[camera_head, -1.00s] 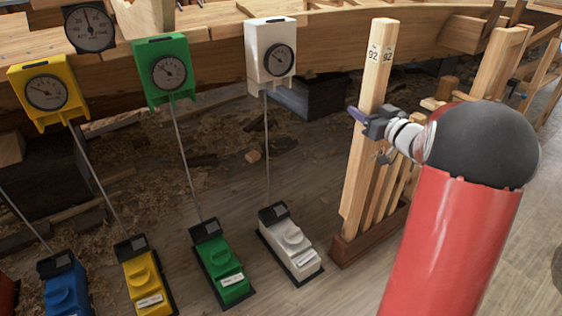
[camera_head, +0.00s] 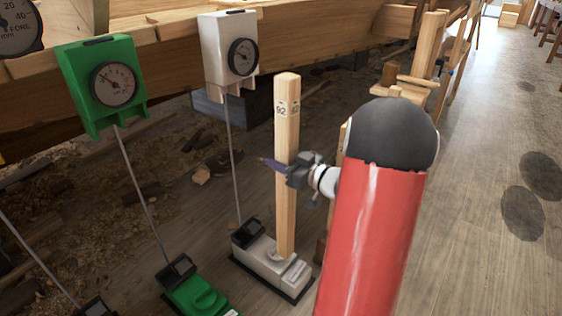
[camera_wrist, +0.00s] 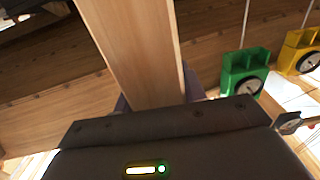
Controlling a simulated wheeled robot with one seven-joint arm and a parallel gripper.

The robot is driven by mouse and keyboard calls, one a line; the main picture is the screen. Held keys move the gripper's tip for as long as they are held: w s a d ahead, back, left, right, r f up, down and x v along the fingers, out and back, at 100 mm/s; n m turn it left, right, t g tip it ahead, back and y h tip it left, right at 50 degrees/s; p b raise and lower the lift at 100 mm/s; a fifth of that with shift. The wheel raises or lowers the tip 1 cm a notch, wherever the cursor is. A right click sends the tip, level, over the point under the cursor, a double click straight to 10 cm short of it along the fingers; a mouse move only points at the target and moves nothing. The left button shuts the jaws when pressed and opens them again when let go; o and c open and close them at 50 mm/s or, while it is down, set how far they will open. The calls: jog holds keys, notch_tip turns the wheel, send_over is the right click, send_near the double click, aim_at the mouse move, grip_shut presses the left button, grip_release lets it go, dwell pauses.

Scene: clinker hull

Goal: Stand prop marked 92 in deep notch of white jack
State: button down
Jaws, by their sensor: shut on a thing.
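The prop marked 92 (camera_head: 286,150) is a pale square wooden post, close to upright. My gripper (camera_head: 283,166) is shut on it around mid-height. The post also fills the upper middle of the wrist view (camera_wrist: 138,50). The white jack (camera_head: 272,262) stands on the floor, with a label on its front. The post's lower end appears at the top of the jack's body. I cannot tell whether it touches the jack or which notch it is over. A white dial gauge box (camera_head: 228,52) hangs above on a thin rod rising from the jack.
The green jack (camera_head: 198,290) stands to the left, its rod leading to a green dial box (camera_head: 102,85). The planked hull (camera_head: 300,30) runs across behind. Open wooden floor (camera_head: 470,230) lies to the right.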

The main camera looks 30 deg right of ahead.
jog(key=w+a+f+b, duration=0.3)
jog(key=w, duration=0.6)
jog(key=w+a+f+b, duration=0.3)
jog(key=w+a, duration=0.1)
jog(key=w, duration=0.6)
jog(key=shift+w+f, duration=0.2)
jog(key=shift+f, duration=0.05)
dwell(2.1)
dwell(0.3)
jog(key=shift+f+b, duration=0.35)
jog(key=shift+f, duration=0.05)
dwell(0.4)
jog(key=shift+w+a, duration=0.1)
jog(key=shift+w, duration=0.05)
dwell(0.5)
jog(key=c, duration=0.7)
grip_release()
jog(key=shift+c, duration=0.2)
